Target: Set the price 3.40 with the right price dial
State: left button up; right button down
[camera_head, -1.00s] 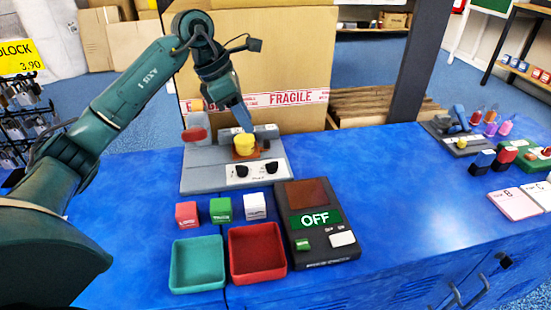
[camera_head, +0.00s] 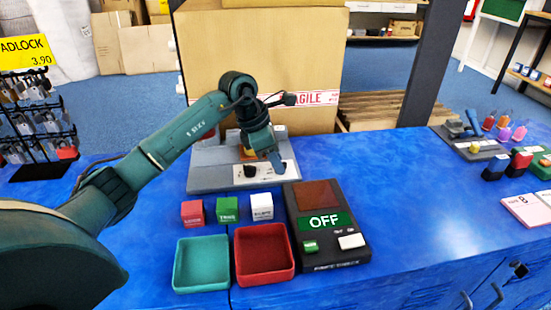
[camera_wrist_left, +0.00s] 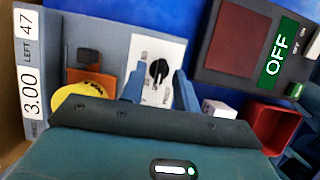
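The grey pricing machine (camera_head: 212,178) stands on the blue counter. Its white front plate (camera_head: 240,182) carries black dials. The left dial (camera_head: 250,170) shows in the head view; the right one is hidden there behind my left gripper (camera_head: 279,165). In the left wrist view the right price dial (camera_wrist_left: 158,71) lies between the two spread fingertips of my left gripper (camera_wrist_left: 158,84), with a gap seen on both sides. The machine's labels (camera_wrist_left: 28,80) read PRICE 3.00 and LEFT 47. A yellow round part (camera_wrist_left: 78,96) sits beside the plate. My right gripper is not in view.
Red (camera_head: 192,213), green (camera_head: 228,210) and white (camera_head: 261,207) blocks stand in front, before a teal tray (camera_head: 201,288) and a red tray (camera_head: 265,277). A large carton (camera_head: 260,50) stands behind.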

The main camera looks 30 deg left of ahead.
pick_arm(q)
grip_shut()
jog(key=shift+m, duration=0.3)
dwell(0.4)
jog(key=shift+w+a+m+g, duration=0.1)
jog(key=shift+m+g, duration=0.4)
jog(key=shift+m, duration=0.5)
jog(key=m, duration=0.1)
jog(key=m+g, duration=0.1)
jog(key=m, duration=0.1)
jog(key=shift+w+m+h, duration=0.2)
jog(key=shift+m+h, duration=0.1)
jog(key=shift+h, duration=0.1)
jog(key=m+g, duration=0.1)
jog(key=m, duration=0.1)
jog(key=shift+w+m, duration=0.15)
jog(key=shift+m, duration=0.15)
jog(key=shift+m+g, duration=0.6)
jog(key=shift+m, duration=0.6)
jog(key=shift+w+b, duration=0.1)
jog(key=shift+b, duration=0.2)
jog(key=shift+m, duration=0.4)
